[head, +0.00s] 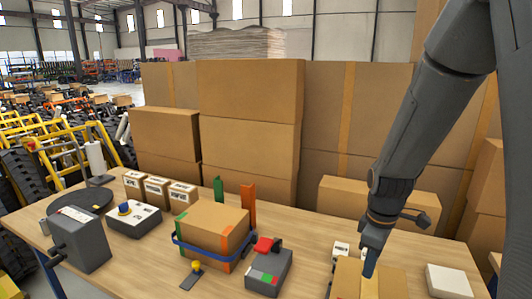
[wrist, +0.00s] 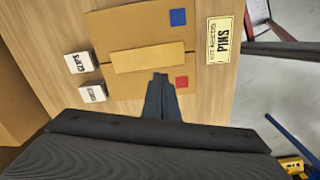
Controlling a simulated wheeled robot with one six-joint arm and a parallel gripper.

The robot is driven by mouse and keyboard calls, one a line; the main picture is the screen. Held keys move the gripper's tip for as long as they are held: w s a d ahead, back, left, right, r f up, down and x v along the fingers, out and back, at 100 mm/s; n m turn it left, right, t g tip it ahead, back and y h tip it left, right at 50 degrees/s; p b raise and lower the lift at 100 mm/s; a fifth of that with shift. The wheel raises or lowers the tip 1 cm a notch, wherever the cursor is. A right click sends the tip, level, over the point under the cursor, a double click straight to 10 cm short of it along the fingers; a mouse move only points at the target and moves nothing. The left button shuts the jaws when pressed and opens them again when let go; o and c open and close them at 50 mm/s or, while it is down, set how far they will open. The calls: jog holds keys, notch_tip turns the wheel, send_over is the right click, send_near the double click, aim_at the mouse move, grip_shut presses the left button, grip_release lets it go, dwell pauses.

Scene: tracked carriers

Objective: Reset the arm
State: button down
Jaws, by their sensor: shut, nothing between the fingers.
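My gripper (head: 369,269) points down at the right side of the table, over a cardboard box with a tape strip (head: 348,280). In the wrist view my gripper (wrist: 160,76) is shut and empty, its tips over the box's near part. That box (wrist: 130,22) carries a tan strip, a blue square and a red square in the wrist view. I cannot tell whether the fingertips touch the box. My arm comes down from the upper right in the head view.
A larger taped carton (head: 211,228) stands mid-table, with a grey device with a red top (head: 268,272) beside it. A grey box (head: 80,240) and a control box with a blue knob (head: 132,218) sit left. A "PINS" label (wrist: 221,40) lies beside the box. Stacked cartons (head: 250,110) wall the back.

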jog(key=s+a+f+m+t+b, duration=0.1)
jog(key=s+a+m+b, duration=0.4)
jog(key=m, duration=0.5)
jog(key=s+a, duration=0.2)
jog(key=s, duration=0.1)
jog(key=shift+f, duration=0.15)
